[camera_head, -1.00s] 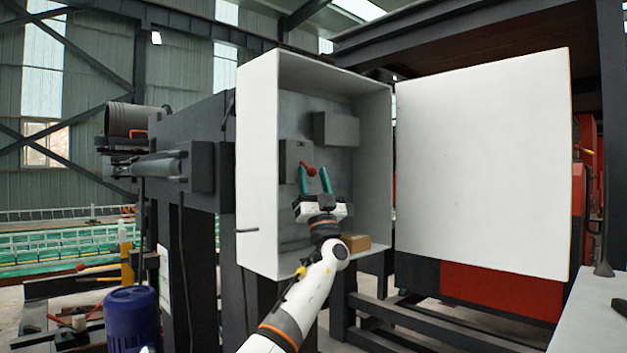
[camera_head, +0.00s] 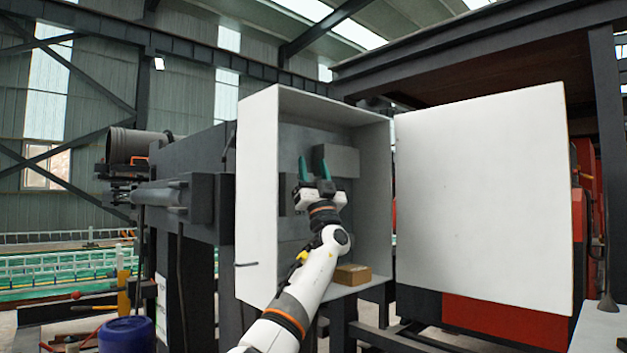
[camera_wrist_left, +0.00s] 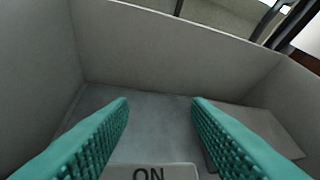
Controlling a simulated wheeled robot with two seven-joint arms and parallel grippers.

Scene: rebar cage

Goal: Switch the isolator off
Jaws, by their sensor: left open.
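The isolator (camera_head: 288,191) is a small grey box on the back wall inside the open white cabinet (camera_head: 258,190). My left gripper and wrist hide most of it, and its red handle does not show now. My left gripper (camera_head: 314,168) is open, with green fingers pointing up, inside the cabinet at the isolator's upper area. In the left wrist view, nothing is between the green fingers (camera_wrist_left: 160,115). A grey plate marked "ON" (camera_wrist_left: 150,172) shows at the bottom edge, below and between them. My right gripper is not in view.
A larger grey box (camera_head: 340,160) is on the cabinet's back wall, just right of my left fingers. A small brown box (camera_head: 352,274) sits at the cabinet's bottom. The white door (camera_head: 485,195) stands open to the right. The cabinet's side walls flank my arm.

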